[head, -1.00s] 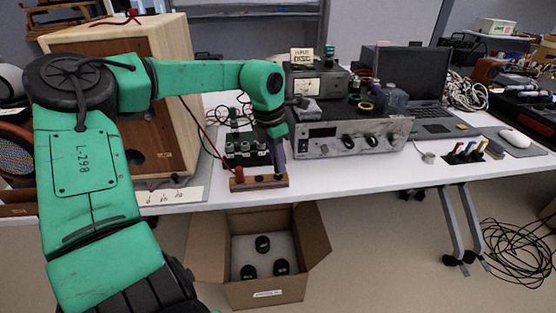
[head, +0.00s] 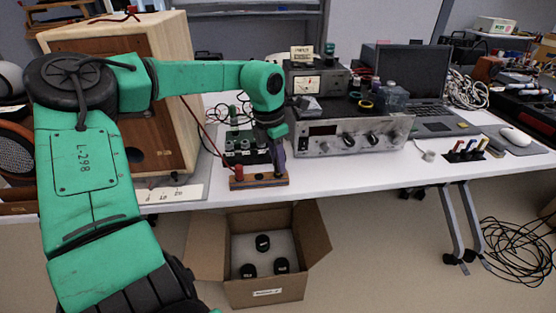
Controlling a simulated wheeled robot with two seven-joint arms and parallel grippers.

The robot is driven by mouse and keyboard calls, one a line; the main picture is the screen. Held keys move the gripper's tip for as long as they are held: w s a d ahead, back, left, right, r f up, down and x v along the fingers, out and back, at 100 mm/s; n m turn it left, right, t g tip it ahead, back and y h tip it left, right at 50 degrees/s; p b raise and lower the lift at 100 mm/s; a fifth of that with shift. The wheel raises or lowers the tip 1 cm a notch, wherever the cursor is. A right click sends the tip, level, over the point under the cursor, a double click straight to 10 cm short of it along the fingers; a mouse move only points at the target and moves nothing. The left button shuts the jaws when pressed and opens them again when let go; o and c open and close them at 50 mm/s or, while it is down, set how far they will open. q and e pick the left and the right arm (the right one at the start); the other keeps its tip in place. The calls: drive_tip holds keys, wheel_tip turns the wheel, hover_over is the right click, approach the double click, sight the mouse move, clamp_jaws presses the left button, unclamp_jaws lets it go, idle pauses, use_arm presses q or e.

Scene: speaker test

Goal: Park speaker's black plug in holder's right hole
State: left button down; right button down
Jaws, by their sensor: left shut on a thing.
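The holder (head: 256,183) is a small wooden block at the front edge of the white table. A red plug (head: 239,172) stands upright at its left end. My left gripper (head: 279,166) points down over the holder's right end. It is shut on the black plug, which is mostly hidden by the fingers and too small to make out. I cannot tell how deep the plug sits in the right hole. The speaker (head: 120,42), a big pale wooden cabinet, stands to the left, partly behind my left arm. My right gripper is not in view.
A terminal box (head: 243,158) with dark and green posts stands just behind the holder. A grey amplifier (head: 335,148) is to its right, then a laptop (head: 410,75). An open cardboard box (head: 265,290) sits on the floor below. The table's front right is mostly clear.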

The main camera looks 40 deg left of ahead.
use_arm(q)
drive_tip(key=shift+f+b, duration=0.35)
drive_tip(key=shift+f, duration=0.25)
drive_tip(key=c, duration=0.7)
unclamp_jaws()
drive_tip(key=shift+r, duration=0.15)
drive_tip(key=shift+r+p, duration=3.05)
drive_tip(key=shift+r, duration=0.7)
drive_tip(key=shift+f, duration=0.1)
